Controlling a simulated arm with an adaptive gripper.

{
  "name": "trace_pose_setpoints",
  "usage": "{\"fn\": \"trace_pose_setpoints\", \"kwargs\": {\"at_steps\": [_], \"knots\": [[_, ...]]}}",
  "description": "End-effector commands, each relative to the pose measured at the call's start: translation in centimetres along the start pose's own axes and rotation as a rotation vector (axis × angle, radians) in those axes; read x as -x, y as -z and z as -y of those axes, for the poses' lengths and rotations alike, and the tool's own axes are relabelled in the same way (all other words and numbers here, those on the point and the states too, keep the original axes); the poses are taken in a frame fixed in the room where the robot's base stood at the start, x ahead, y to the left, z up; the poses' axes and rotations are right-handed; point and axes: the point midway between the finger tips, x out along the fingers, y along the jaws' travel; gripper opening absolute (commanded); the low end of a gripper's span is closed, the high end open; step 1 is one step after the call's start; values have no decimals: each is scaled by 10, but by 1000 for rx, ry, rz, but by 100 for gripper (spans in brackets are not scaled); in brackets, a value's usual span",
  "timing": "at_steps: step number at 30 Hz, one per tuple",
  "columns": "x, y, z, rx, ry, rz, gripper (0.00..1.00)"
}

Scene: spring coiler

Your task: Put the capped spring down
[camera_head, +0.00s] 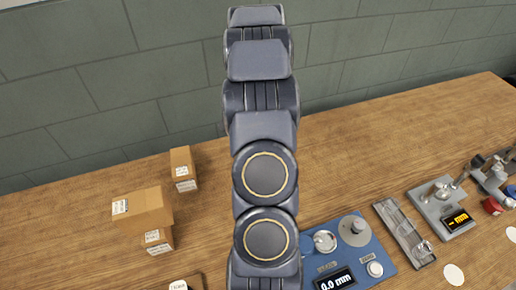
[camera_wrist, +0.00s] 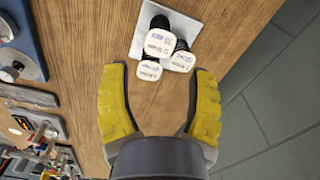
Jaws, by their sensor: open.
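In the wrist view my gripper (camera_wrist: 162,72) has its two yellow fingers spread wide, with only bare wood between them. Just beyond the fingertips stands a tight group of dark pieces with white, labelled caps: an upper one (camera_wrist: 159,42), a right one (camera_wrist: 183,61) and a lower left one (camera_wrist: 148,70). They look like capped springs; the caps hide most of their bodies. They stand at or on a white pad (camera_wrist: 196,30). I cannot tell which one the task means. The head view shows my arm but not my gripper.
In the head view, cardboard boxes (camera_head: 142,206) stand at the left and a smaller one (camera_head: 182,168) behind them. A blue gauge base (camera_head: 365,262), a grey tray (camera_head: 398,225) and a grey device (camera_head: 436,205) stand to the right. The table's far edge shows at the back.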

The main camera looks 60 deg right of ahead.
Motion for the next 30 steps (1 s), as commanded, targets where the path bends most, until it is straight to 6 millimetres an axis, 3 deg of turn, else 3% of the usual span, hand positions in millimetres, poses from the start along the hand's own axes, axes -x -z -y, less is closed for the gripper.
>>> {"fn": "trace_pose_setpoints", "kwargs": {"at_steps": [7, 10, 14, 17, 21, 24, 27, 30], "knots": [[8, 0, 0, 0, 0, 0, 57], [13, -9, 1, 35, -1, 0, 57], [41, -56, 3, 218, -9, 2, 57], [72, -115, -8, 461, -22, 8, 57], [113, -196, -48, 846, -48, 23, 57], [134, -242, -91, 1122, -70, 37, 57], [151, -274, -139, 1399, -87, 50, 57], [160, -292, -187, 1658, -110, 65, 57]]}}
